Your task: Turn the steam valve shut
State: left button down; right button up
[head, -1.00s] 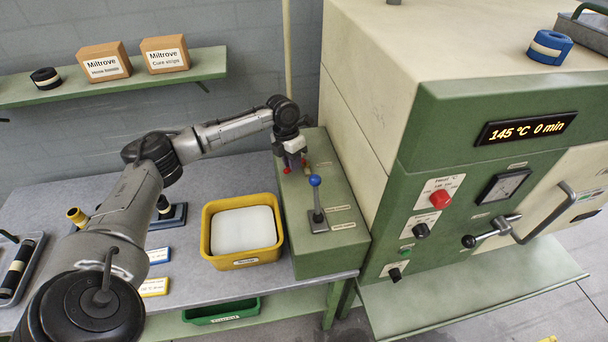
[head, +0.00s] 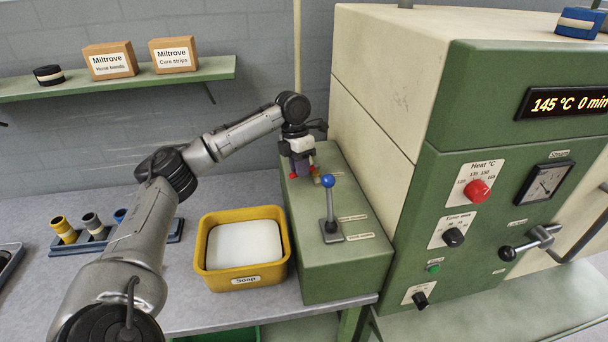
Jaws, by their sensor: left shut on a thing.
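The steam valve (head: 293,176) shows only as small red parts at the back of the green bench box, with a brass-coloured piece (head: 328,181) beside it. My left gripper (head: 303,170) reaches down over it from above and is shut on it. The fingers and wrist hide most of the valve, so how far it is turned cannot be told. My right gripper is not in view.
A blue-knobbed lever (head: 328,182) stands upright on the green box (head: 345,270), in front of the valve. A yellow soap tub (head: 243,281) sits left of the box. The large green and cream machine (head: 395,110) rises close on the right.

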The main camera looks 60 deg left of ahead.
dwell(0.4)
pick_arm(q)
jog(key=c, duration=1.1)
grip_release()
